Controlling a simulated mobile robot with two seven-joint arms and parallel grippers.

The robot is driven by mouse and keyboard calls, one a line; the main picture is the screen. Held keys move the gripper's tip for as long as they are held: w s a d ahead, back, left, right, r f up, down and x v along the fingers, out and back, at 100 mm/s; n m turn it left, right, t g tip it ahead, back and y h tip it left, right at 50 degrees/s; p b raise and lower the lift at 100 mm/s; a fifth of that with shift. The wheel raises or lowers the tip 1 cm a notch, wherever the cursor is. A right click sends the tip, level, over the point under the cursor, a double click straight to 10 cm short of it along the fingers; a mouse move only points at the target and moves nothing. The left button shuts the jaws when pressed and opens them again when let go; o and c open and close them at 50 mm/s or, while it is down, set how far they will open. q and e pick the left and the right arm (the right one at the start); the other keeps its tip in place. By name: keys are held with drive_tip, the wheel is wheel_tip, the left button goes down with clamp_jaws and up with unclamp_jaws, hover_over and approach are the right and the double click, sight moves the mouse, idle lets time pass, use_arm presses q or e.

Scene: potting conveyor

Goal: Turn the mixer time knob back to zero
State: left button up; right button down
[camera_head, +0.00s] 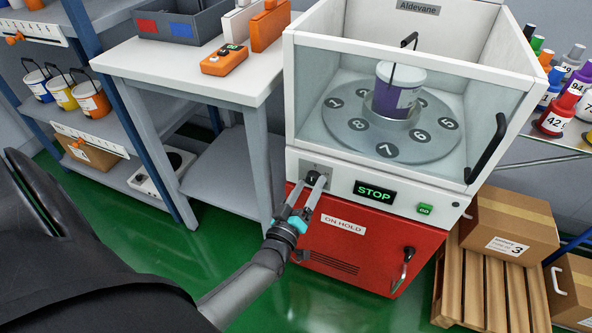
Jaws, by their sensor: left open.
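The mixer (400,166) stands at centre right, with a white front panel over a red base. Its time knob (313,177) is a dark round knob on a grey plate at the panel's left side. My left gripper (316,186) is open at the knob, with its fingertips around or just in front of it; I cannot tell whether they touch. The fingers hide part of the knob, so its setting cannot be read. A display (375,191) to its right reads STOP in green. My right gripper is not in view.
A green GO button (425,209) is right of the display. A tub (393,95) stands on the numbered turntable (345,132) behind glass. A white bench (135,62) is left of the mixer.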

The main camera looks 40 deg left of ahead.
use_arm(q)
drive_tip(key=r+p+v, duration=0.1)
drive_tip(key=p+v, duration=0.2)
drive_tip(key=v, duration=1.1)
drive_tip(key=shift+s+f+p, duration=0.3)
drive_tip(key=shift+s+f, duration=0.1)
drive_tip(key=shift+f, duration=0.05)
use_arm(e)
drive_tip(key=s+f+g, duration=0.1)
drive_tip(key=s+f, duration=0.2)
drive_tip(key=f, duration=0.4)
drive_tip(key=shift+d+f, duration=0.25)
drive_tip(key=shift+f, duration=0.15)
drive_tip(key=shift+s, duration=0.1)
